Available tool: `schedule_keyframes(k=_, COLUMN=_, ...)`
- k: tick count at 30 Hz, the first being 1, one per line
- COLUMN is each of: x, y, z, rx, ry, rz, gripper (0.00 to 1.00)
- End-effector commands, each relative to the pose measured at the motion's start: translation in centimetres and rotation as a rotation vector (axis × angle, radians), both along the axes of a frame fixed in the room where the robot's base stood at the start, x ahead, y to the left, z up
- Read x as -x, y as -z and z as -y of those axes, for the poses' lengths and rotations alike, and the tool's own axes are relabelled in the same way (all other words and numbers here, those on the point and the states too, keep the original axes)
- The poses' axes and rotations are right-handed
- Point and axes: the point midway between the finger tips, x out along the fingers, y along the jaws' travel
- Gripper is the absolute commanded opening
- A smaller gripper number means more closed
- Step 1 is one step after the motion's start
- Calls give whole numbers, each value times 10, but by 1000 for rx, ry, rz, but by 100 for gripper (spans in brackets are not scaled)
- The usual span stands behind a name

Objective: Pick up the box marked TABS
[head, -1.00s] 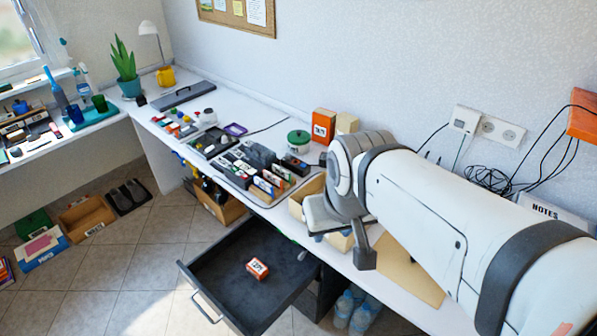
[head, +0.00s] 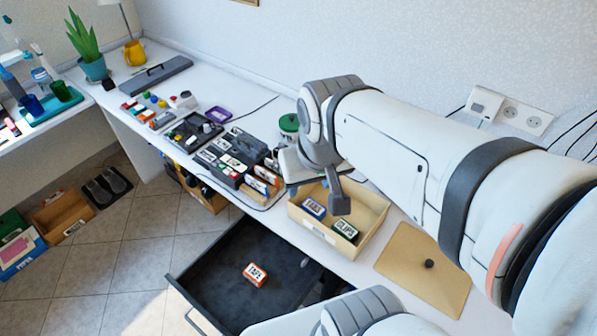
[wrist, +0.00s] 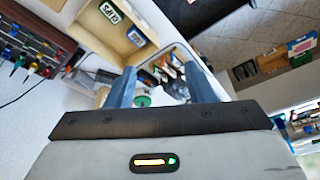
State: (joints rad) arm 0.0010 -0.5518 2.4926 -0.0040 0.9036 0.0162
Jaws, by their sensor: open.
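The box marked TABS (head: 313,207) is blue with a white label and lies in an open wooden tray (head: 326,240) on the desk. A dark green box marked CLIPS (head: 345,231) lies beside it, to its right. In the wrist view, a blue-edged box (wrist: 136,37), apparently TABS, shows in the tray at the upper left, with CLIPS (wrist: 110,13) near it. My gripper (wrist: 162,86) has its two blue fingers apart with nothing held between them. It is off to one side of the tray. In the head view my arm largely hides it.
An open dark drawer (head: 215,275) below the desk holds an orange box marked TAPE (head: 255,274). Left of the tray are an organiser (head: 235,160) and other small items. A green-lidded tin (head: 289,123) stands behind.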

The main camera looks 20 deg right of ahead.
Motion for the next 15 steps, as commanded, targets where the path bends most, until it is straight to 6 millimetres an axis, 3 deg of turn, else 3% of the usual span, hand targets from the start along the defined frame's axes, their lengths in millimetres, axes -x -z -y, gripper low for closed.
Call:
schedule_keyframes(k=5, x=-33, y=49, z=5, rx=-33, ry=141, rz=-52, gripper=63)
schedule_keyframes(k=9, x=-75, y=106, z=20, rx=-73, ry=343, rz=-110, gripper=74)
schedule_keyframes(k=15, x=-134, y=195, z=48, rx=-118, ry=641, rz=-185, gripper=74)
